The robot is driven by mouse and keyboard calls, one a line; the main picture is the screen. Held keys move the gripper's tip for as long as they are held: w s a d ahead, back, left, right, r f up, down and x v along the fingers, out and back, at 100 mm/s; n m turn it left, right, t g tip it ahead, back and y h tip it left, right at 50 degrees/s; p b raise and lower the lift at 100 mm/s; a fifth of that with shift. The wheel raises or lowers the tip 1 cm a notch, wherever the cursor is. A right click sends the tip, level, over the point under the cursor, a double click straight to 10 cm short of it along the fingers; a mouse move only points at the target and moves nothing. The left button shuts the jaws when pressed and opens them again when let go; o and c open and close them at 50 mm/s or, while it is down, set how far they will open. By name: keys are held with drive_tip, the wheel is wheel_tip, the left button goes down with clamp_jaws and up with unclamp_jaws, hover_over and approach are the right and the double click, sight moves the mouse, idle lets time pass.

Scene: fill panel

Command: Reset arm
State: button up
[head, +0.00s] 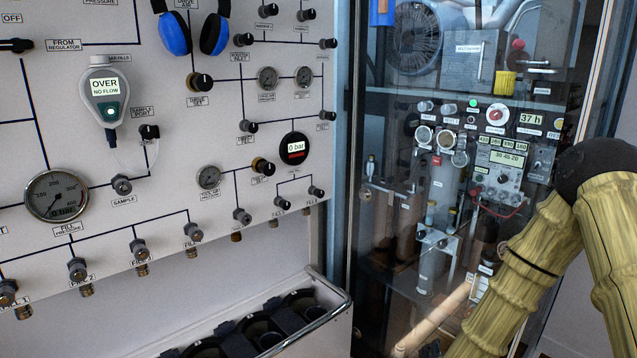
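My arm shows at the right edge of the head view in a ribbed yellow cover with a dark rounded joint. It is bent, with one section running down and to the left and the other down along the right edge. My gripper is not in the frame, so its opening and anything in it are hidden. The fill panel (200,130) stands at the left and is white with dark lines, knobs and gauges. A handheld meter (108,88) on it reads OVER, NO FLOW. A round digital gauge (294,148) reads 0 bar.
A glass-fronted cabinet (440,230) with machinery and gauges stands behind my arm. A white bin with a metal rail (318,328) sits below the panel and has dark round openings. Blue ear defenders (172,34) hang at the panel's top. A large fill pressure gauge (56,195) is at the left.

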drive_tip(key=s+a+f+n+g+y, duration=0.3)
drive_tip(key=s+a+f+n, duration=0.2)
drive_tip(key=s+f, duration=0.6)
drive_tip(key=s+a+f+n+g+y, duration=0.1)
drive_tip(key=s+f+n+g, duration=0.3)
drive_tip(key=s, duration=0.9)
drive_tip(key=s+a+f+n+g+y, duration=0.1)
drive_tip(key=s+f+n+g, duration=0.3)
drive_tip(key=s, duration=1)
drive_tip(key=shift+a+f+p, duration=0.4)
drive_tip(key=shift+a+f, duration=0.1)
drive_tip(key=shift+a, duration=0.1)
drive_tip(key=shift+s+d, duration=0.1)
